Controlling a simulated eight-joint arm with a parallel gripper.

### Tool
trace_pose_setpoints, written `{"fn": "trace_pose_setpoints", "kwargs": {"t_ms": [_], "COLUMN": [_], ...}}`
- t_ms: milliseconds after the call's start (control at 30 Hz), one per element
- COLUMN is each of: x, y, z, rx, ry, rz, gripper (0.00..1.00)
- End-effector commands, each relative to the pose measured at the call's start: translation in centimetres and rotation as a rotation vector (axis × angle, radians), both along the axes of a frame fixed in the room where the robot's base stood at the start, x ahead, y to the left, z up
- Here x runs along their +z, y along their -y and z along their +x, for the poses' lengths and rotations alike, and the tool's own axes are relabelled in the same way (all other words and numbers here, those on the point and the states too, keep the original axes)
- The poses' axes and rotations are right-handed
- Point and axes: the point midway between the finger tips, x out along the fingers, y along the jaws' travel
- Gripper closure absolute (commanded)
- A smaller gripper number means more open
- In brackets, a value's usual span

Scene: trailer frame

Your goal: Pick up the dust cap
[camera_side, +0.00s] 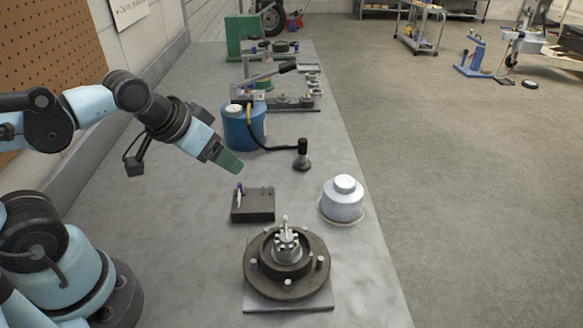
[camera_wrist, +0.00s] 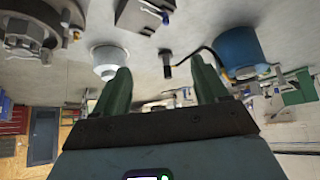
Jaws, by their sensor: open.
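What looks like the dust cap is a pale silver stepped cylinder (camera_side: 343,198) on the right edge of the grey bench. It stands upright on a thin pale base. It also shows in the wrist view (camera_wrist: 108,58), upper left, partly behind the left finger. My gripper (camera_side: 230,163) has green fingers and hangs above the bench, left of and higher than the cylinder, touching nothing. In the wrist view my gripper (camera_wrist: 160,82) has its two fingers apart with nothing held between them.
A dark wheel hub with studs (camera_side: 286,282) sits on a plate at the front. A dark block with small tools (camera_side: 253,206) lies left of the cylinder. Behind are a black-handled tool (camera_side: 302,156), a blue container (camera_side: 243,130) and a lever fixture (camera_side: 275,98). Bare bench surrounds the cylinder.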

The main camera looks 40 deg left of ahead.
Motion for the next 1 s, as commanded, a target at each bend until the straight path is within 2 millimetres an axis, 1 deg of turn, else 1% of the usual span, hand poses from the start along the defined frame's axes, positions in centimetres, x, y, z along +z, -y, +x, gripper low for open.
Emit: {"fn": "trace_pose_setpoints", "kwargs": {"t_ms": [33,100,167,400,533,667,800,1000], "x": [0.0,0.0,0.0,0.1,1.0,2.6,4.3,5.5], "y": [0.0,0.0,0.0,0.0,0.5,1.5,3.1,5.7], "z": [0.0,0.0,0.0,0.1,0.9,2.8,5.5,9.3], "rx": [0.000,0.000,0.000,0.000,0.007,0.026,0.056,0.106], "ry": [0.000,0.000,0.000,-0.002,-0.027,-0.087,-0.169,-0.284], "rz": [0.000,0.000,0.000,-0.001,-0.016,-0.047,-0.080,-0.111], "gripper": [0.19,0.08,0.00,0.00,0.00,0.00,0.00,0.00]}}
